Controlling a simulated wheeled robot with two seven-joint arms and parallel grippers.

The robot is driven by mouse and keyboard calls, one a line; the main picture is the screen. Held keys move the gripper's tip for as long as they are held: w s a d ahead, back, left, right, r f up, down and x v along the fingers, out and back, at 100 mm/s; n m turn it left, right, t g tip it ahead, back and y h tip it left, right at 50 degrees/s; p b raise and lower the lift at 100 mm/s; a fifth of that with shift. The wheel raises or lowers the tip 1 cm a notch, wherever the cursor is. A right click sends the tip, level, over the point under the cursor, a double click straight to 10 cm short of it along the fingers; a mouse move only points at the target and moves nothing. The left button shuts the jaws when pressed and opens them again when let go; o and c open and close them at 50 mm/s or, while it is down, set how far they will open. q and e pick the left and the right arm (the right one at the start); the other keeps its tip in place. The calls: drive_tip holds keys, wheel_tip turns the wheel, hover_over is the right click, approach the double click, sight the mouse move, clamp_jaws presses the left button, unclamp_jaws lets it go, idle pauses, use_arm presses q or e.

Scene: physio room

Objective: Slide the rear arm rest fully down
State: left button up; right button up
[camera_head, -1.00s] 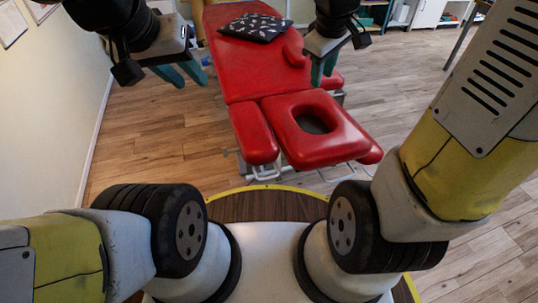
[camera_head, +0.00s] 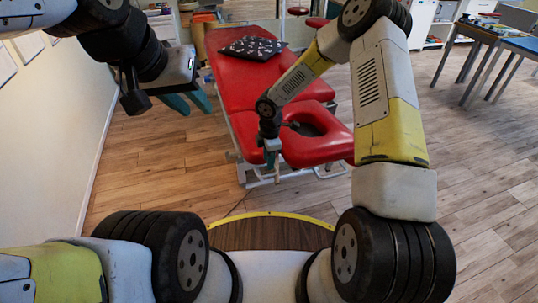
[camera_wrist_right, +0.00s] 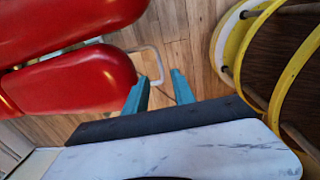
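The red treatment table (camera_head: 237,83) stands ahead with a padded head section (camera_head: 322,148) that has a face hole. A narrow red arm rest pad (camera_head: 244,127) lies along the left of that section; I cannot tell whether it is the rear one. It also shows in the right wrist view (camera_wrist_right: 80,82), below a larger red pad. My right gripper (camera_head: 272,158) is at the near end of this pad and partly hides it. In the wrist view its teal fingers (camera_wrist_right: 160,90) are apart and empty, beside the pad's rounded end. My left gripper (camera_head: 188,103) is open and empty, left of the table.
A patterned black pillow (camera_head: 252,48) lies on the far part of the table. A white metal frame (camera_head: 290,178) shows below its near end. The wooden floor (camera_head: 150,150) at left is clear.

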sight(269, 175)
drive_tip(key=f, duration=0.7)
drive_tip(key=shift+w+a, duration=0.1)
drive_tip(key=shift+w, duration=0.2)
clamp_jaws()
idle(1.0)
